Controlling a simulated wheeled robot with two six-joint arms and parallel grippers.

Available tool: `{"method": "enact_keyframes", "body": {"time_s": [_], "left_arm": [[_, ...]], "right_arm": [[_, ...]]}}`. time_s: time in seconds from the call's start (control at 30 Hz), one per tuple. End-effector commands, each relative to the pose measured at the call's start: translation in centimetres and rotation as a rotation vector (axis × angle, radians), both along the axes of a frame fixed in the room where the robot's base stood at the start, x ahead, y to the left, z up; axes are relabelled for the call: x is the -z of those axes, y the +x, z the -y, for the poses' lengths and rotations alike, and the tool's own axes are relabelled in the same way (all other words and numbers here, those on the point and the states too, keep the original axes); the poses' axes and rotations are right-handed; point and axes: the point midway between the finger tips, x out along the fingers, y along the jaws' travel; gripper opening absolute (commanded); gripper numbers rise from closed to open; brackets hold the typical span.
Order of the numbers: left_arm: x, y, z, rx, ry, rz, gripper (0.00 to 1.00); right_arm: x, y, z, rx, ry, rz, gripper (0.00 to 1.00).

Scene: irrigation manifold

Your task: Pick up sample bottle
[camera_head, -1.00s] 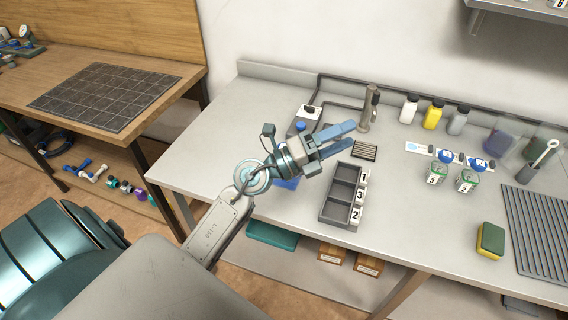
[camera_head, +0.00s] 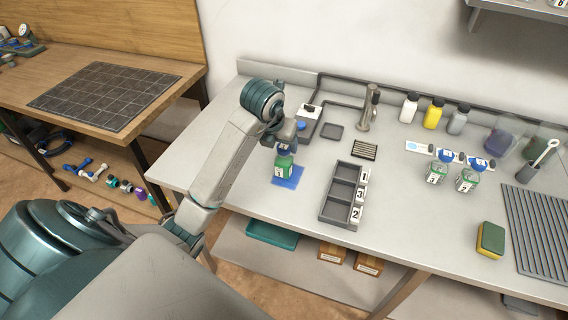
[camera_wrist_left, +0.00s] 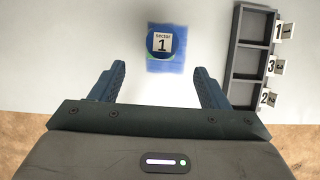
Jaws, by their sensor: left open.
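A sample bottle (camera_head: 284,169) with a green body and a label 1 stands on a blue mat (camera_head: 290,184) on the grey bench. My left gripper (camera_head: 287,146) is right above and behind it and partly hides its top. In the left wrist view the bottle (camera_wrist_left: 160,44), with a "sector 1" label, lies ahead of the gap between my open left fingers (camera_wrist_left: 159,72); nothing is between them. Two more bottles, labelled 3 (camera_head: 436,173) and 2 (camera_head: 467,181), with blue caps, stand to the right. My right gripper is not in view.
A grey rack (camera_head: 329,212) with three compartments, tagged 1, 3 and 2, lies right of the mat. A tap (camera_head: 368,110) and a white box (camera_head: 309,116) stand behind. A sponge (camera_head: 490,239) lies at right. The bench between rack and sponge is clear.

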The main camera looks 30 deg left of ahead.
Motion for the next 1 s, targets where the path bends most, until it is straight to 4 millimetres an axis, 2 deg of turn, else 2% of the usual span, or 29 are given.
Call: {"method": "enact_keyframes", "body": {"time_s": [0.4, 0.67, 0.8, 0.87, 1.0], "left_arm": [[4.6, 1.6, -0.3, 0.003, -0.002, 0.0, 0.69], [5.6, 2.2, -0.4, 0.003, -0.003, 0.002, 0.69], [7.0, 2.7, -0.5, 0.002, -0.003, 0.001, 0.69], [7.3, 3.1, -0.5, 0.002, -0.004, -0.004, 0.69], [9.1, 3.9, -0.7, 0.002, -0.003, -0.002, 0.69]], "right_arm": [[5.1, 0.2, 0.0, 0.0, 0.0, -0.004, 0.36], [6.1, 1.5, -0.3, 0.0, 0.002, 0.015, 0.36], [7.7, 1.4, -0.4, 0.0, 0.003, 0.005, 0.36], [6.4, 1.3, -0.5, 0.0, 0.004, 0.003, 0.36], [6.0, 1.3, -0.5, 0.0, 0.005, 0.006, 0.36]]}}
